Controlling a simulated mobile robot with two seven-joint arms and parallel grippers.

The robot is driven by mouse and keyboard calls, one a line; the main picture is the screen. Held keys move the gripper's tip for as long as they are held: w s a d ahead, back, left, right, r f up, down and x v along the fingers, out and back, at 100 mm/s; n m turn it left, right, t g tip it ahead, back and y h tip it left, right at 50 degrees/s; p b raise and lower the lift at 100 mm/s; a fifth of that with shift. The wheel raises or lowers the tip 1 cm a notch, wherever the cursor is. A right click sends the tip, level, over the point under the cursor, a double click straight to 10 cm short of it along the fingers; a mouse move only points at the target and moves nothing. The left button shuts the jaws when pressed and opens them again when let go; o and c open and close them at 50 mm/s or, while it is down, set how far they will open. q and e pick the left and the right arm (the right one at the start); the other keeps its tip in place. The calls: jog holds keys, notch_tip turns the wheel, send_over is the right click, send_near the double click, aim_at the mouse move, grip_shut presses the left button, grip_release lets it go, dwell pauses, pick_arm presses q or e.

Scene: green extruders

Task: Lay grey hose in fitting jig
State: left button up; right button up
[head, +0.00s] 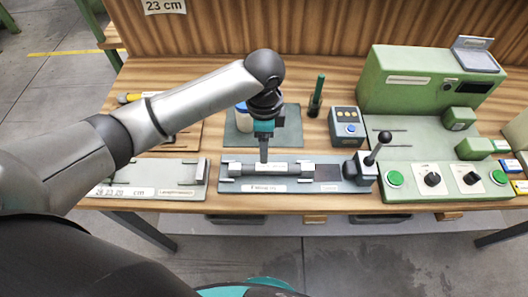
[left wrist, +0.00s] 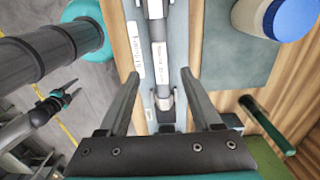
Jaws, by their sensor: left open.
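The fitting jig (head: 330,187) is a long grey plate with metal holders on the workbench, below my left gripper. The grey hose (left wrist: 159,62) lies lengthwise along the jig, between its holders. It also shows in the head view, partly hidden by the gripper (head: 285,168). My left gripper (head: 264,157) points down at the hose. In the left wrist view its open fingers (left wrist: 163,98) stand on either side of the jig's line, with the hose between them; contact cannot be told. My right gripper (left wrist: 68,94) shows small, away from the bench; its opening is unclear.
A lever block (head: 368,170) stands at the jig's right end. A green machine (head: 415,95) fills the right side. A measuring plate (head: 180,178) lies left. A blue-lidded jar (head: 243,117), a dark green upright tool (head: 317,95) and a button box (head: 346,127) stand behind the jig.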

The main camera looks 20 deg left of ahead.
pick_arm(q)
notch_tip(320, 180, up, 3)
dwell(0.7)
